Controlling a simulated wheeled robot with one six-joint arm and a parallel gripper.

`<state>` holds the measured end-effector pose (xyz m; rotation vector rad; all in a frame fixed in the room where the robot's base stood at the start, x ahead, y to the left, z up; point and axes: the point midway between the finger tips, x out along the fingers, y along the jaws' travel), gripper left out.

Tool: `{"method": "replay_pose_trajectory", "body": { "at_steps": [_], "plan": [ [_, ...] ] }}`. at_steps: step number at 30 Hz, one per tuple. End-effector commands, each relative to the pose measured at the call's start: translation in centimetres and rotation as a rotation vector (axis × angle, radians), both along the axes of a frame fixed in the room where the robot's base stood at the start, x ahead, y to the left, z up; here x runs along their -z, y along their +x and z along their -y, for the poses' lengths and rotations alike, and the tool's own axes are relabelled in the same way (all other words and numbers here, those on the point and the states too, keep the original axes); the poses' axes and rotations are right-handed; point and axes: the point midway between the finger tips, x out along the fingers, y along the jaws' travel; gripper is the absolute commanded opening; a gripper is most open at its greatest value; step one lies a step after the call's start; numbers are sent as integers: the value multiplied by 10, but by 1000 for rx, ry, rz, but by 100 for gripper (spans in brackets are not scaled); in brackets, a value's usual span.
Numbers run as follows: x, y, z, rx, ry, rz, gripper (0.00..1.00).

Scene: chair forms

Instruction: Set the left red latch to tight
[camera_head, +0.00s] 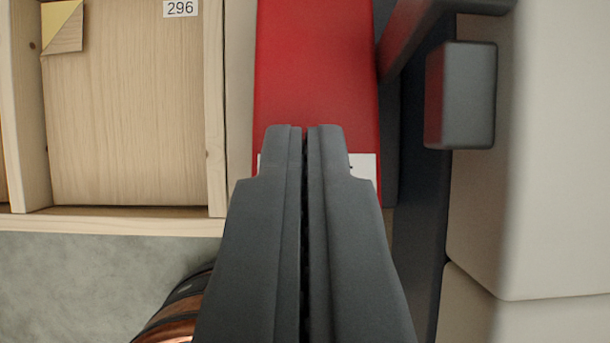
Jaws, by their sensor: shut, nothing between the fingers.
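A broad red bar (315,65), which looks like the red latch, runs down from the top middle of the view. A white label (364,166) lies across its lower end, mostly hidden behind my fingers. My gripper (305,130) is shut and empty, its fingertips in front of the lower part of the red bar. I cannot tell whether the fingertips touch it. The bar's lower end is hidden by the gripper, and its setting cannot be read.
Dark grey brackets (470,95) and a pale padded block (550,150) are close on the right. A copper-coloured round object (172,328) shows at the bottom left over grey floor (80,290).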

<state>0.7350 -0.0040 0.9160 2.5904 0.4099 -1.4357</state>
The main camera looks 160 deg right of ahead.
Motion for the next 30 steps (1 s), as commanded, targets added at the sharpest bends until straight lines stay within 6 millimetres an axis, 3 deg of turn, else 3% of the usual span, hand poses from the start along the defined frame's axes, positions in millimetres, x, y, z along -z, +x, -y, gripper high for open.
{"method": "replay_pose_trajectory", "body": {
  "at_steps": [16,30],
  "plan": [
    [6,-8,3,-1,-1,-1,0],
    [23,-21,7,0,0,0,0]
  ]
}}
